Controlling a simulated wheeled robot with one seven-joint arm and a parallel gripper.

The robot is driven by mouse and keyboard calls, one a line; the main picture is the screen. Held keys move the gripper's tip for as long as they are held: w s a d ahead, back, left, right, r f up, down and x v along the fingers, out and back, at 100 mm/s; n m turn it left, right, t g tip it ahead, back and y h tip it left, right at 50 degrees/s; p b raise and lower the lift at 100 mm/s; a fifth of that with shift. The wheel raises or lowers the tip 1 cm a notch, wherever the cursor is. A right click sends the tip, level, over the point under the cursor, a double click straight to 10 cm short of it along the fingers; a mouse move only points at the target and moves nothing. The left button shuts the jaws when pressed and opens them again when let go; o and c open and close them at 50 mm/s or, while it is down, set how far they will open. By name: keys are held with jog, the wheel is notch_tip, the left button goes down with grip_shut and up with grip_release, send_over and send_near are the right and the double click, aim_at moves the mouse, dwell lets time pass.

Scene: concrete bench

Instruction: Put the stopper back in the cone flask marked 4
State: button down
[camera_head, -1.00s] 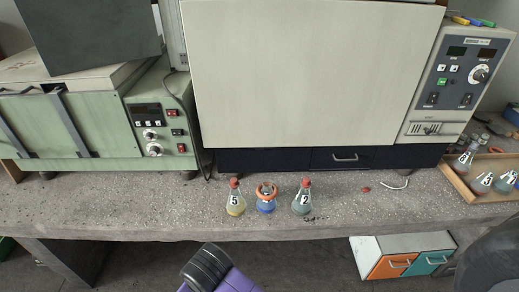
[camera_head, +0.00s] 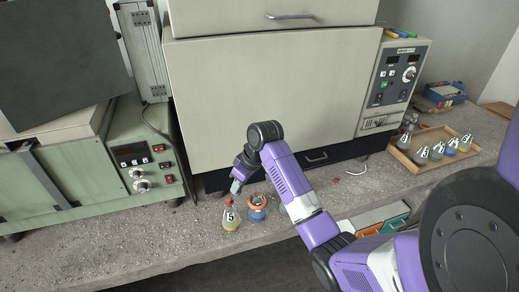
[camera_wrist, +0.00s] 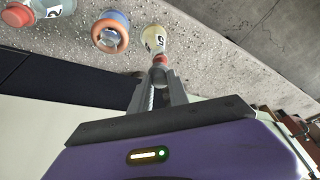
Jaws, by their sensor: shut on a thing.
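My gripper (camera_head: 236,189) reaches down at the cone flask marked 5 (camera_head: 231,219), which holds yellowish liquid and stands on the bench. In the wrist view the fingers (camera_wrist: 159,72) close on the red stopper (camera_wrist: 159,60) at that flask's neck. Whether the stopper is seated or lifted is hard to tell. To its right in the head view is a blue flask (camera_head: 257,214) with an orange collar; its label is not readable. A flask marked 2 with a red stopper (camera_wrist: 18,15) shows in the wrist view; my arm mostly hides it in the head view. I cannot make out a 4.
A small red thing (camera_head: 336,179) lies on the bench near a white cable. A wooden tray (camera_head: 424,168) with several labelled flasks stands at the right. A large oven (camera_head: 265,95) stands behind the flasks. The bench's front left is clear.

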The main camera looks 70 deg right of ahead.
jog(key=s+d+r+p, duration=0.2)
jog(key=s+d+r, duration=0.2)
jog(key=d+r, duration=0.35)
notch_tip(320, 180, down, 12)
jog(key=b, duration=0.6)
jog(key=shift+d+f, duration=0.2)
jog(key=shift+d, duration=0.15)
jog(key=shift+s+d+f, duration=0.1)
jog(key=shift+d+f, duration=0.05)
dwell(0.4)
jog(key=shift+f+b, duration=0.45)
jog(key=shift+f, duration=0.95)
dwell(0.3)
jog(key=c, duration=1.2)
grip_release()
jog(key=shift+o, duration=0.2)
